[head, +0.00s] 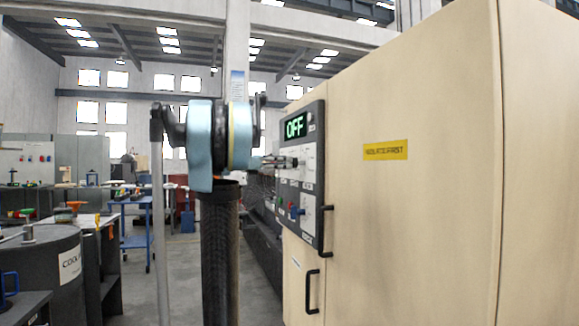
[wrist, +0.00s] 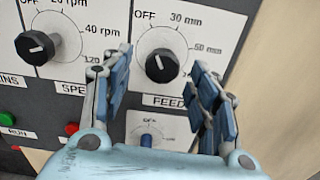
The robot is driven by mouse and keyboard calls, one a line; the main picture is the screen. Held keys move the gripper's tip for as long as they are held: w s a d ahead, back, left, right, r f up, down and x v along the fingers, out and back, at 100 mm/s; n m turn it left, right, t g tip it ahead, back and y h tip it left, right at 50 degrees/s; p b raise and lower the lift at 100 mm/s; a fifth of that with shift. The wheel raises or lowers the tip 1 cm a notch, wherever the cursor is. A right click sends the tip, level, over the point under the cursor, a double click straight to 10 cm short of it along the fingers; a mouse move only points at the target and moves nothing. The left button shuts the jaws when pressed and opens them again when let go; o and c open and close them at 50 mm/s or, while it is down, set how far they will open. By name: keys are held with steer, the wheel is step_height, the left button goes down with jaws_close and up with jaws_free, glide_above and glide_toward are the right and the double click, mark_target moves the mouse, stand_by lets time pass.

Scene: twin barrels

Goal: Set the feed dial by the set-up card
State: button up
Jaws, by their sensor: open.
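The feed dial (wrist: 162,66) is a black knob on a white plate labelled FEED, with OFF at upper left, 30 mm near the top and a further mm mark at right. Its white pointer line points up and slightly left, toward OFF. My gripper (wrist: 163,72) is open, one finger on each side of the dial's lower part; I cannot tell whether they touch it. In the head view my gripper (head: 278,162) is at the black control panel (head: 311,220), hiding part of it. I cannot make out a set-up card.
A speed dial (wrist: 37,47) sits left of the feed dial, and a blue knob (wrist: 147,139) below it. A green display (head: 296,126) reads OFF. Black handles (head: 327,228) stick out from the beige cabinet (head: 430,220). A dark barrel (head: 45,270) stands at left.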

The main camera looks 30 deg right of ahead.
mark_target(293, 162)
steer(key=shift+x, duration=2.25)
